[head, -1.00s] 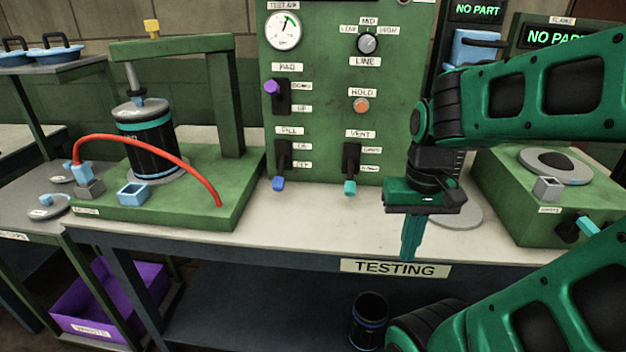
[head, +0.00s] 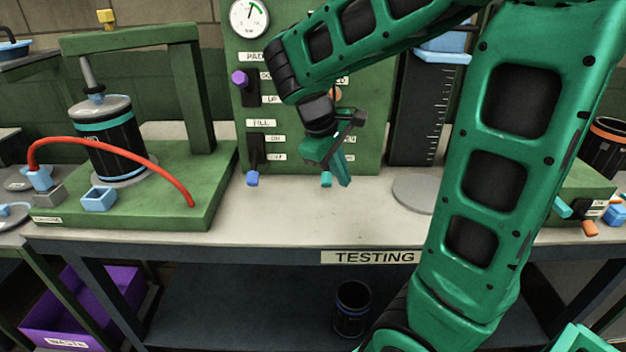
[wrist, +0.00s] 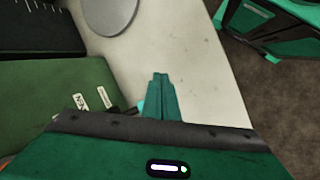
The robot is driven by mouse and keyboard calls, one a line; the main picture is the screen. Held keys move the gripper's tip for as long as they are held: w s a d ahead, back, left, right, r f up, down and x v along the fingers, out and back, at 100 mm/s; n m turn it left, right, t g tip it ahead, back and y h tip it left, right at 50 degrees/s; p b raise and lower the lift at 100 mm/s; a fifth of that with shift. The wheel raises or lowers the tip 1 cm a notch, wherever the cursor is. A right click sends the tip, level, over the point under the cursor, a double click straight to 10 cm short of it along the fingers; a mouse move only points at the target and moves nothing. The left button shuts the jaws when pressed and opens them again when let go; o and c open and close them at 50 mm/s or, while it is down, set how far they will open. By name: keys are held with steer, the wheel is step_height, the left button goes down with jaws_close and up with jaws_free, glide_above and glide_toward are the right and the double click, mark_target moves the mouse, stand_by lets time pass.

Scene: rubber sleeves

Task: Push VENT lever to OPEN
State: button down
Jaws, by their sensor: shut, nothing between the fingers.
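The VENT lever's teal tip (head: 326,180) hangs low at the front of the green test panel (head: 224,110).
The FILL lever (head: 252,178) is left of the VENT lever, with the purple PAD knob (head: 239,78) above it. A press with a black cylinder (head: 112,150) and red hose stands at left. The bench front (head: 280,215) is clear.

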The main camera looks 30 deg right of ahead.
steer(key=w+a+n+t+h, duration=0.1)
steer(key=w+a+n+h, duration=0.1)
steer(key=w+a+n, duration=0.4)
steer(key=w+a, duration=0.1)
steer(key=w, duration=0.2)
steer(key=shift+w+r+h, duration=0.25)
steer(key=shift+r+h, duration=0.05)
steer(key=shift+r, duration=0.1)
steer(key=x, duration=1)
steer(key=shift+w, duration=0.15)
